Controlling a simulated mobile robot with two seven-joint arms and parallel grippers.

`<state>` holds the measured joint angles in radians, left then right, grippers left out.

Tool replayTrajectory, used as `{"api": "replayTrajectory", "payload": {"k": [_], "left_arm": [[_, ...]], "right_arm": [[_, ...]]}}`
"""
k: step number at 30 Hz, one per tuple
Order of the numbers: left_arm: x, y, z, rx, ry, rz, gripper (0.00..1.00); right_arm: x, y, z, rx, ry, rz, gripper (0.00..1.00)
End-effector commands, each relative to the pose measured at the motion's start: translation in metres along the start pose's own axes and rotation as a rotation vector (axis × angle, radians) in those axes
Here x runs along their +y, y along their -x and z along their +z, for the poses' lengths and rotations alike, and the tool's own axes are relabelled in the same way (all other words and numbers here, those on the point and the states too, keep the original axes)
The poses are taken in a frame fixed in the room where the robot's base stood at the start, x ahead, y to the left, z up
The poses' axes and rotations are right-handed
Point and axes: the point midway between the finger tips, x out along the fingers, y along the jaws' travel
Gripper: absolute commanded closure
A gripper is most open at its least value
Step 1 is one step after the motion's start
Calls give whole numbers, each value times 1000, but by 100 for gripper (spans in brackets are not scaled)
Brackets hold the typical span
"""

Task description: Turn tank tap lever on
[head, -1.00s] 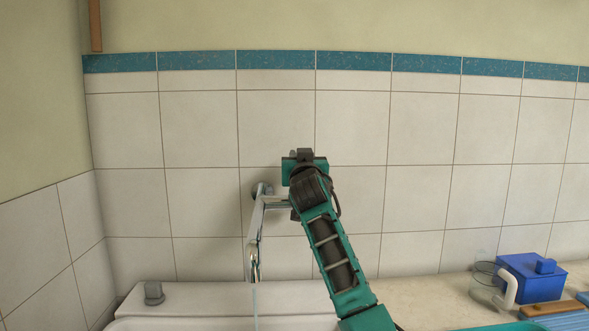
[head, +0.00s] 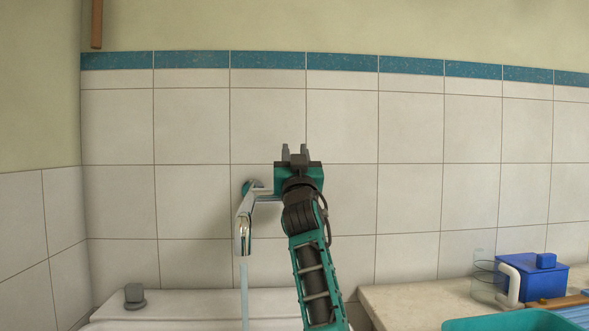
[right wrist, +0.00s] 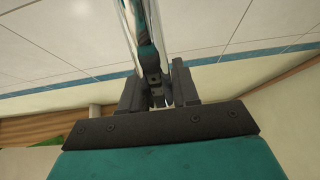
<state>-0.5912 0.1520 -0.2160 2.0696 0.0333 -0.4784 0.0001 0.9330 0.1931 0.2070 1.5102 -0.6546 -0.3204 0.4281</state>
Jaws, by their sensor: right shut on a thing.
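The chrome tap (head: 246,215) stands out from the tiled wall, left of my right gripper. A stream of water (head: 244,290) runs straight down from its spout. My right gripper (head: 295,153) points upward at the right end of the tap, with its fingertips above the tap's level. In the right wrist view, a shiny chrome bar, the tap lever (right wrist: 142,35), lies between the fingers (right wrist: 157,85) of my right gripper, which is shut on it. In the head view my gripper and wrist hide the lever. My left gripper is out of view.
A grey knob-like piece (head: 134,296) sits on the white ledge (head: 200,300) at lower left. On the counter (head: 400,300) at right are a blue box (head: 535,275), a clear jar with a white handle (head: 487,285) and a teal tray (head: 515,322).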

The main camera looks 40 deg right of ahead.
Motion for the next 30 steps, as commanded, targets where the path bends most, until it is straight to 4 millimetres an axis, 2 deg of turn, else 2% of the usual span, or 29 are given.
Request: {"api": "replayTrajectory", "payload": {"k": [4, 18, 19, 25, 30], "left_arm": [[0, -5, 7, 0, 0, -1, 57], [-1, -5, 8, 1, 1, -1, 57], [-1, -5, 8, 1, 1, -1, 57], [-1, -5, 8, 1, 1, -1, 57], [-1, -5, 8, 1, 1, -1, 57]], "right_arm": [[0, 3, 2, 18, 0, 1, 100], [0, 2, 1, 26, -1, 0, 100], [0, 2, 1, 26, -1, 0, 68], [0, 2, 1, 26, -1, 0, 49], [0, 2, 1, 27, 0, 0, 49]]}}
